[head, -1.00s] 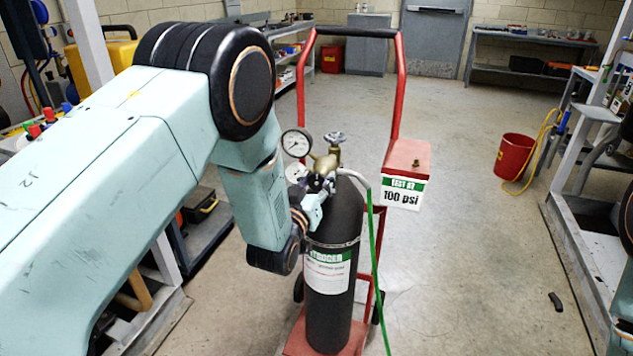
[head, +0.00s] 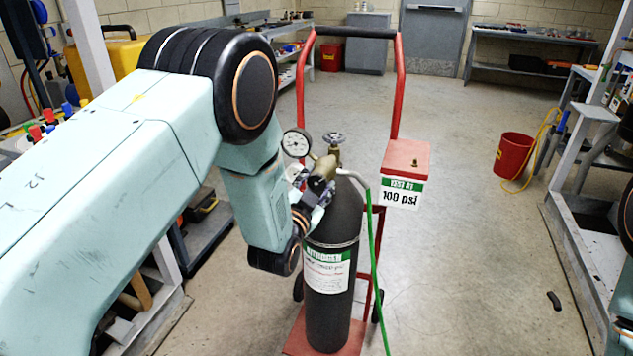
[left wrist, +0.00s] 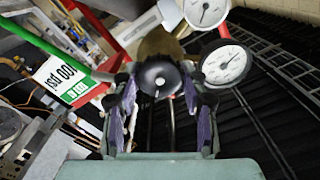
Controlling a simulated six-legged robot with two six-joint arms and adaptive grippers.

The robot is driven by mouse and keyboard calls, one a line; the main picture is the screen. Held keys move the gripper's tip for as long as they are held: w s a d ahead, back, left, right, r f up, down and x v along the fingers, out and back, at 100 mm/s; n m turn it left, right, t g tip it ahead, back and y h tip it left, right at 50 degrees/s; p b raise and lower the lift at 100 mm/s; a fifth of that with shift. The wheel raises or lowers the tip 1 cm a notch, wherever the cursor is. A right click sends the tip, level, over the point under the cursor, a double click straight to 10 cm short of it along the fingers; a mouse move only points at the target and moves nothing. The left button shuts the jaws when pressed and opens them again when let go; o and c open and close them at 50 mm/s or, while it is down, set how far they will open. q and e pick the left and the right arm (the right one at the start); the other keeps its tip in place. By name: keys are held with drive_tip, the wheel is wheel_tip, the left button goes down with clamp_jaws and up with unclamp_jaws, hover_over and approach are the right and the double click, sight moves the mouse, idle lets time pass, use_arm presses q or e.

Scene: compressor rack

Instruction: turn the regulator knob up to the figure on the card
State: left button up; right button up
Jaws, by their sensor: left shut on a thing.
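The regulator (head: 322,168) sits on top of a dark nitrogen cylinder (head: 345,215). Its black knob (left wrist: 158,78) is between the fingers of my left gripper in the left wrist view (left wrist: 160,108). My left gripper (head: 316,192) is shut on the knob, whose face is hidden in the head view. One white gauge (head: 296,143) stands upper left of the regulator; the left wrist view shows two gauges, a near one (left wrist: 226,63) and one at the top edge (left wrist: 205,12). Their figures are too small to read. The card (head: 402,194) reads "100 psi". My right gripper is not in view.
A red hand truck (head: 399,85) carries the cylinder and a red box (head: 408,155) with the card. A green hose (head: 375,260) hangs down the cylinder's right side. A red bucket (head: 514,155) stands farther right.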

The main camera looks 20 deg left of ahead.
use_arm(q)
drive_tip(key=m, duration=0.4)
drive_tip(key=shift+m, duration=2.8)
drive_tip(key=o, duration=1.2)
drive_tip(key=shift+f, duration=0.1)
drive_tip(key=shift+c, duration=0.2)
drive_tip(key=shift+s+d, duration=0.1)
drive_tip(key=s, duration=1.1)
drive_tip(key=shift+s+a, duration=0.25)
drive_tip(key=shift+s, duration=0.15)
